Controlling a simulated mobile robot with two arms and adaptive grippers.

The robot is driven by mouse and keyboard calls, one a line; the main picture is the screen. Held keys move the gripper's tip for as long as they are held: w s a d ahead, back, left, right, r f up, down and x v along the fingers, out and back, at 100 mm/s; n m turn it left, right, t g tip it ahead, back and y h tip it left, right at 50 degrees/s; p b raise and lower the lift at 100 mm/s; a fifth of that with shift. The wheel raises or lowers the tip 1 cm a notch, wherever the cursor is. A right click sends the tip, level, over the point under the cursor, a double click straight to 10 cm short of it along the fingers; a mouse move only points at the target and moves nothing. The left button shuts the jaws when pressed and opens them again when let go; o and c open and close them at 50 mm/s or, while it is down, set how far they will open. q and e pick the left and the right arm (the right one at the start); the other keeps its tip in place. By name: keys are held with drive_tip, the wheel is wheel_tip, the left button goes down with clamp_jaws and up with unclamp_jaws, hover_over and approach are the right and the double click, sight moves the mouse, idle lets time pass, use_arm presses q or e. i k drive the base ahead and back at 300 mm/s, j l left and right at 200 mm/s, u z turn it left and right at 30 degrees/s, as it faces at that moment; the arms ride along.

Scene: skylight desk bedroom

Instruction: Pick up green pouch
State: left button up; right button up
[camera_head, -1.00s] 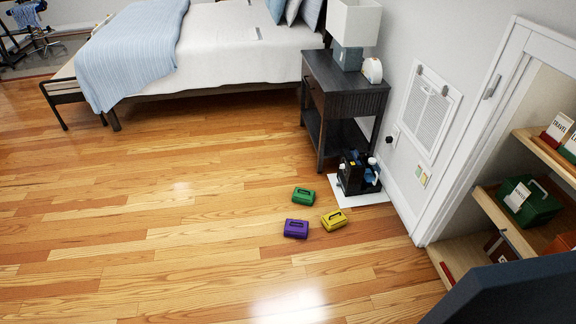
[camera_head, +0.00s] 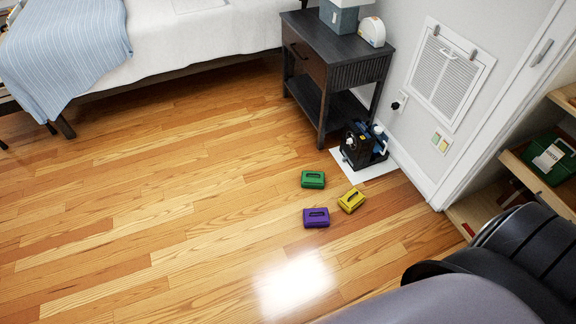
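The green pouch (camera_head: 313,179) lies on the wooden floor near the middle of the head view. It is a small boxy case with a dark handle on top. A yellow pouch (camera_head: 351,200) lies to its lower right, and a purple pouch (camera_head: 316,218) lies just below it. Nothing covers the green pouch. Part of my own arm fills the lower right corner, but neither gripper shows.
A dark nightstand (camera_head: 335,66) stands behind the pouches. A black caddy (camera_head: 364,147) sits on a white mat (camera_head: 384,169) beside it. The bed (camera_head: 190,45) is at the upper left. Shelves (camera_head: 537,185) stand at the right. The floor at left is clear.

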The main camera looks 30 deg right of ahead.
sight(310, 179)
drive_tip(key=i+j, duration=0.1)
drive_tip(key=i, duration=0.75)
drive_tip(key=i+j, duration=0.1)
drive_tip(key=i, duration=0.7)
drive_tip(key=i+z, duration=0.25)
drive_tip(key=z, duration=0.2)
drive_tip(key=i+z, duration=0.25)
drive_tip(key=z, duration=0.25)
drive_tip(key=i+j+z, duration=0.25)
drive_tip(key=z, duration=0.2)
drive_tip(key=i+j+z, duration=0.2)
drive_tip(key=z, duration=0.25)
